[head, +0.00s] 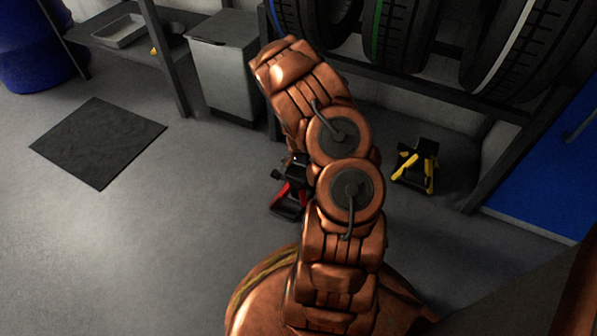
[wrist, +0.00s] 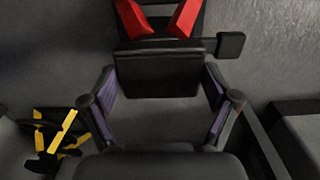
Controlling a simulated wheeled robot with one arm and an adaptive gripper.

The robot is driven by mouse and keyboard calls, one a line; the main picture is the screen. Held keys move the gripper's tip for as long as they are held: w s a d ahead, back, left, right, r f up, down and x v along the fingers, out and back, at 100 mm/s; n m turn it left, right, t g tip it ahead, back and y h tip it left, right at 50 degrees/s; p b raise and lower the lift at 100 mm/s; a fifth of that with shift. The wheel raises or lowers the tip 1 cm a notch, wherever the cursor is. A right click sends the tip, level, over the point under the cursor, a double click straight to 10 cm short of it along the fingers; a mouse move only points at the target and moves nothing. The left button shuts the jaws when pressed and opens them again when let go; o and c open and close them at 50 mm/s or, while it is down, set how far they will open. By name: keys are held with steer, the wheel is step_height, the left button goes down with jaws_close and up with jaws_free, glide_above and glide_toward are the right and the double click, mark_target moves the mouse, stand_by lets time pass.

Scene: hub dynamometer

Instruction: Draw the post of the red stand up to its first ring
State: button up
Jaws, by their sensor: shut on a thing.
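The red stand (head: 290,197) is on the floor, partly hidden behind my arm in the head view. Its red legs (wrist: 182,20) show at the top of the wrist view, with the wide black head of its post (wrist: 155,65) below them. A small black block sticks out at the right of the head. My gripper (wrist: 160,80) has its two purple-padded fingers at either side of the black head, shut on it. The post below the head is hidden, so I cannot tell its height or see its rings.
A yellow stand (head: 416,168) is on the floor to the right; it also shows in the wrist view (wrist: 60,135). A tyre rack (head: 440,95) and a grey bin (head: 232,70) are behind. A dark mat (head: 98,142) lies left, with clear floor around it.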

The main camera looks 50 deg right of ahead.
step_height(320, 180, up, 3)
steer(key=shift+r+p, duration=0.15)
steer(key=shift+p, duration=0.7)
steer(key=o, duration=1.5)
steer(key=shift+c, duration=0.2)
step_height(320, 180, up, 12)
